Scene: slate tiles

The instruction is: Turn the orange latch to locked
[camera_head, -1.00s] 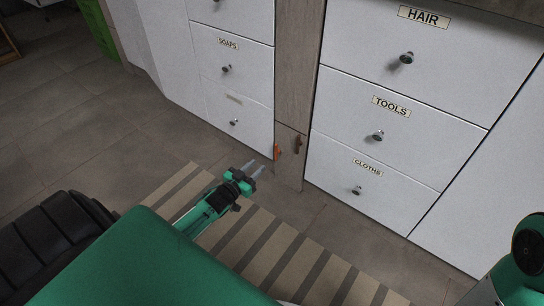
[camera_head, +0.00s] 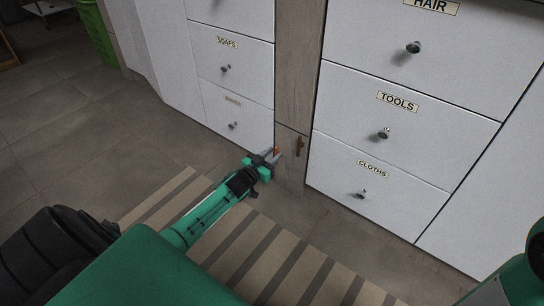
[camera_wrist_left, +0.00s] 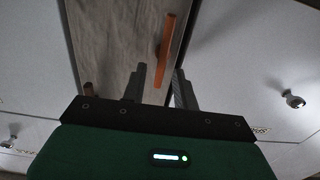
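The orange latch (camera_head: 276,149) is on the narrow wood-grain panel, low between the white drawer stacks. In the left wrist view the latch (camera_wrist_left: 167,48) is a thin orange bar, slightly tilted. My left gripper (camera_head: 276,157) is at the latch, partly hiding it in the head view. In the left wrist view the two grey fingers of my left gripper (camera_wrist_left: 160,70) are apart, with one end of the latch between them in the picture. I cannot tell whether they touch it. My right gripper is out of view.
A dark brown handle (camera_head: 299,146) is on the same panel, close to the latch. White drawers with round knobs flank it, including the cloths drawer (camera_head: 354,183). A striped mat (camera_head: 240,240) lies on the tiled floor. A green bin (camera_head: 97,32) stands far left.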

